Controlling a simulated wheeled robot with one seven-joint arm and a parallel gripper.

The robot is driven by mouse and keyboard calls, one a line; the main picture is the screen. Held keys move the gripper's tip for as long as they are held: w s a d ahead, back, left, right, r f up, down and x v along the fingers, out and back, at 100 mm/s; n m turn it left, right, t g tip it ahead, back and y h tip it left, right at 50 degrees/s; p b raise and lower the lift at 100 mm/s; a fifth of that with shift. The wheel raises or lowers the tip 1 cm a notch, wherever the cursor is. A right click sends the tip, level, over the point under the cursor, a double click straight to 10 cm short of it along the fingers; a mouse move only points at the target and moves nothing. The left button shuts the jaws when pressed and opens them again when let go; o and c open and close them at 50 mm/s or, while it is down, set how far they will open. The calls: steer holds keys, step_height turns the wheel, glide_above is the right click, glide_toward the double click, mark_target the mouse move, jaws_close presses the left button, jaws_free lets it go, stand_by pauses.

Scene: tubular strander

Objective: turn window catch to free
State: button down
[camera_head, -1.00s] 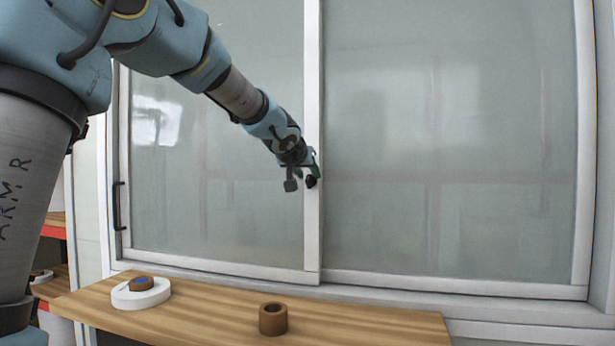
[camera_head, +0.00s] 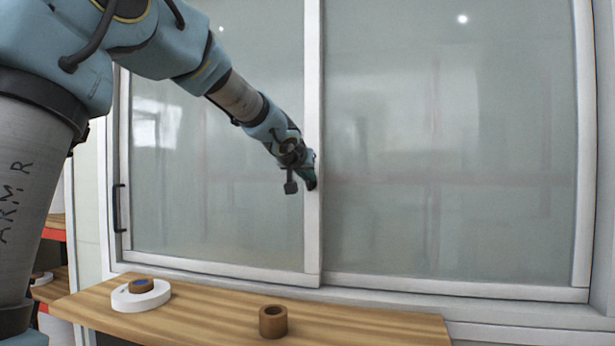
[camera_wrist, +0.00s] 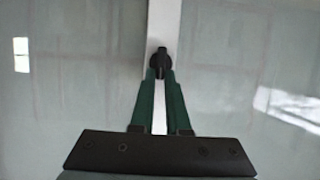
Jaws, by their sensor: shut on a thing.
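The window catch (camera_wrist: 161,60) is a small black part on the white upright where the two sliding panes meet. In the wrist view it sits between the tips of my gripper (camera_wrist: 160,76), whose green fingers are closed on it, and its thumb part points up the picture. In the head view my gripper (camera_head: 309,178) is at the upright, and the catch is mostly hidden behind the fingers.
The sliding window (camera_head: 440,150) has a white frame and a black handle (camera_head: 119,206) at its left side. Below it, a wooden shelf (camera_head: 210,310) holds a brown ring (camera_head: 273,321) and a white disc (camera_head: 128,299) with a blue-and-brown roll (camera_head: 141,286).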

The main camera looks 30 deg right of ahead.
steer(key=shift+f+b, duration=0.15)
steer(key=shift+b, duration=0.5)
steer(key=m+b, duration=0.1)
steer(key=b, duration=0.3)
steer(key=s+d+f+m+t+y+b, duration=0.1)
steer(key=m+b, duration=0.1)
steer(key=b, duration=0.2)
steer(key=shift+t+b, duration=0.3)
steer(key=m+t+b, duration=0.1)
steer(key=b, duration=0.2)
steer(key=m+y+b, duration=0.1)
steer(key=m+b, duration=0.1)
steer(key=b, duration=0.1)
steer(key=shift+s+d+t, duration=0.2)
steer(key=shift+t, duration=0.2)
steer(key=m+t+y+b, duration=0.1)
steer(key=m+b, duration=0.1)
steer(key=b, duration=0.1)
steer(key=shift+m, duration=0.3)
steer(key=c, duration=0.9)
jaws_free()
